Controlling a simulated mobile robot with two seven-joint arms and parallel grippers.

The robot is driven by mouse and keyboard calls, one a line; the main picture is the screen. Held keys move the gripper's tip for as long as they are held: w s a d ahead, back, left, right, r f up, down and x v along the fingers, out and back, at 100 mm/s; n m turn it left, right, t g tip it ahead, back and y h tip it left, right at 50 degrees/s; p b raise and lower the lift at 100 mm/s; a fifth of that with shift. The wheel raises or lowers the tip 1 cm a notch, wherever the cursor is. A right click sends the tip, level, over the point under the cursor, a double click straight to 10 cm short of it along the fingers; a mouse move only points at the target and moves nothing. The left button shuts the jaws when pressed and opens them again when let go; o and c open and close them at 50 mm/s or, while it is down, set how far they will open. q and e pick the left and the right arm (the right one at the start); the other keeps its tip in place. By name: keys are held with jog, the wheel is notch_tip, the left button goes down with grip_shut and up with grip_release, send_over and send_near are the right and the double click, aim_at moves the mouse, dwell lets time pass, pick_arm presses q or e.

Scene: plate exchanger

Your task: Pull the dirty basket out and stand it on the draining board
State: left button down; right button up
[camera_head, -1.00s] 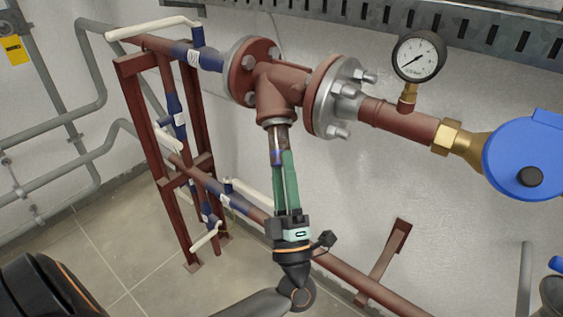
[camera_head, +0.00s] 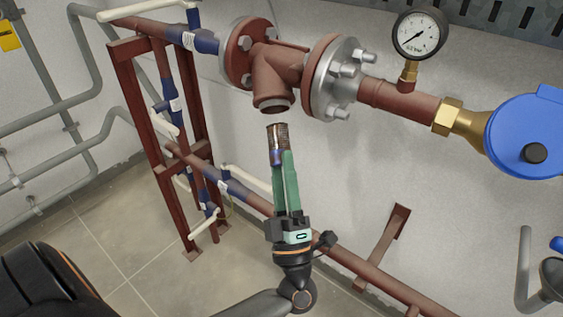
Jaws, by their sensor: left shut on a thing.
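The dirty basket (camera_head: 278,135) is a small brown, meshed cylinder just below the open lower mouth of the red-brown strainer body (camera_head: 277,82). A visible gap separates the basket's top from the mouth. My left gripper (camera_head: 280,160), with green fingers, reaches up from below and is shut on the basket's lower part. A blue patch shows at the fingertips; I cannot tell what it is. The basket is nearly upright, with a slight tilt. The draining board and my right gripper are not in view.
A flange with bolts (camera_head: 333,80), a pressure gauge (camera_head: 420,36) and a blue round meter (camera_head: 530,140) lie along the pipe to the right. A red frame with valves (camera_head: 122,100) stands left. A low pipe (camera_head: 345,265) runs behind my gripper.

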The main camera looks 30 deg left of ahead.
pick_arm(q)
jog(key=shift+s+d+f, duration=0.1)
jog(key=shift+f, duration=0.1)
jog(key=b+v, duration=0.2)
jog(key=v, duration=0.3)
dwell(0.3)
dwell(0.4)
